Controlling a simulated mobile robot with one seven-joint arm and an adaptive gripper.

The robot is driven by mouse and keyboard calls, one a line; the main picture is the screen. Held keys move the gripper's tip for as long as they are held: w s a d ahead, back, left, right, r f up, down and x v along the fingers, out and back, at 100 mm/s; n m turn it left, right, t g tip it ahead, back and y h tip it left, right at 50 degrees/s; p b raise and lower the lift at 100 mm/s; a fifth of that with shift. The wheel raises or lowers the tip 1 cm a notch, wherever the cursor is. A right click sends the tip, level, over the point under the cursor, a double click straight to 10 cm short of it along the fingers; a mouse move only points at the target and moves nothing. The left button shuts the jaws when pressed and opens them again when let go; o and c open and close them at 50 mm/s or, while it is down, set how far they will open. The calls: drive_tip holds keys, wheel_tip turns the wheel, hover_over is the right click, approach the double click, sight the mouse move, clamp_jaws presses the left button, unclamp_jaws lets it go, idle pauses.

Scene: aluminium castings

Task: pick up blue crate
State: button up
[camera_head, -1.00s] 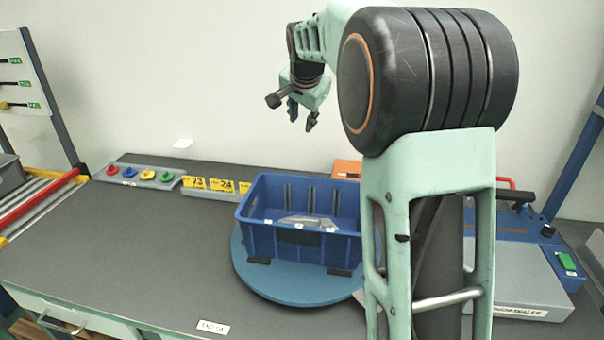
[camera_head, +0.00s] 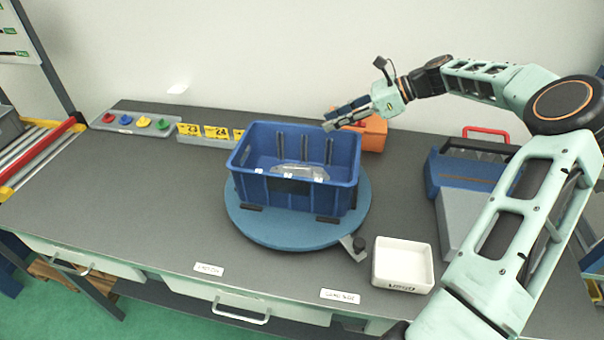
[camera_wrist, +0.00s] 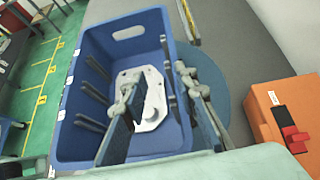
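The blue crate (camera_head: 285,192) stands upright on a round blue turntable (camera_head: 262,230) on the grey bench. A light grey metal casting (camera_head: 300,171) lies inside it. My gripper (camera_head: 331,120) is above the crate's back right side, apart from it and pointing left. In the wrist view the crate (camera_wrist: 76,120) lies below, its casting (camera_wrist: 152,100) showing between my spread fingers (camera_wrist: 157,80). The gripper is open and empty. The fingers hide part of the crate's right wall in that view.
An orange box (camera_head: 372,136) stands behind the crate's right side. A white tray (camera_head: 403,284) is at front right, and a blue and grey machine (camera_head: 470,185) stands further right. Yellow number cards (camera_head: 215,132) line the back.

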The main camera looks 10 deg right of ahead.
sight(315, 128)
drive_tip(key=d, duration=0.3)
drive_tip(key=shift+w+d+r+t, duration=0.1)
drive_tip(key=shift+d+r+t, duration=0.15)
drive_tip(key=shift+t, duration=0.15)
drive_tip(key=x, duration=0.5)
drive_tip(key=shift+a, duration=0.1)
drive_tip(key=shift+m, duration=0.3)
drive_tip(key=shift+p+x, duration=0.55)
drive_tip(key=shift+x, duration=2.2)
drive_tip(key=shift+f, duration=0.1)
drive_tip(key=shift+c, duration=0.3)
clamp_jaws()
drive_tip(key=shift+r, duration=0.2)
